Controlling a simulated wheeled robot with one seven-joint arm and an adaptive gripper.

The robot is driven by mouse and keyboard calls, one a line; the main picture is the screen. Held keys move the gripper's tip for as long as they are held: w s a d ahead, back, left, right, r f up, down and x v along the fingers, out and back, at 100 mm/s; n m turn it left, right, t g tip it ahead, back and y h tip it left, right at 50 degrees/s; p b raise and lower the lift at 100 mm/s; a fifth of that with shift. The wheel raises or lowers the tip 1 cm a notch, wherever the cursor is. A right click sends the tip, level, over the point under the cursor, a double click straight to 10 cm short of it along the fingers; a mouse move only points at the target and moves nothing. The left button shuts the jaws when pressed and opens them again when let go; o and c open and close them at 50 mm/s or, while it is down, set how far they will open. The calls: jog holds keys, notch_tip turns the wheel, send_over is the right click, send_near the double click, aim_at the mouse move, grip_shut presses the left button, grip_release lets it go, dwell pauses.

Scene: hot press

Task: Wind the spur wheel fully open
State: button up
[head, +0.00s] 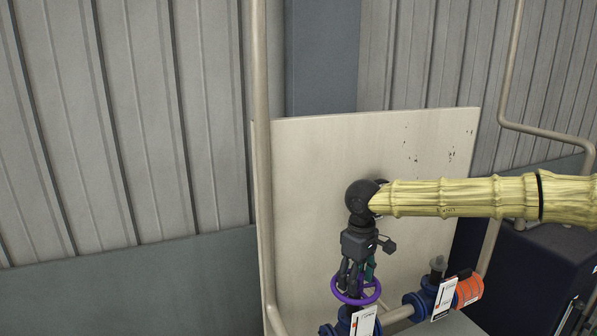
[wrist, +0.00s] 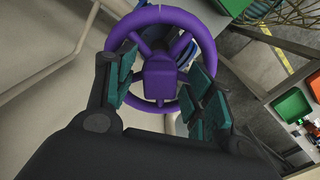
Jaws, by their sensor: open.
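The purple handwheel (head: 339,294) sits on top of a blue valve (head: 343,324) at the bottom of the head view. In the wrist view the purple wheel (wrist: 161,13) fills the upper middle, with its spokes and square hub between my fingers. My gripper (head: 356,284) points down from above at the wheel. It also shows in the wrist view (wrist: 160,85), its teal-padded fingers open, one on each side of the hub. The fingers overlap the rim and spokes in the picture; whether they touch them I cannot tell. A white tag (head: 363,321) hangs in front of the valve.
A second blue valve (head: 428,298) with a dark top, a white tag (head: 444,298) and an orange ribbed part (head: 469,289) stand to the right. A beige pipe (head: 263,150) rises on the left. A pale panel (head: 310,180) stands behind. A green bin (wrist: 293,106) is at the wrist view's right.

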jog(key=shift+m, duration=2.4)
jog(key=shift+f+m, duration=0.1)
jog(key=shift+m, duration=6.5)
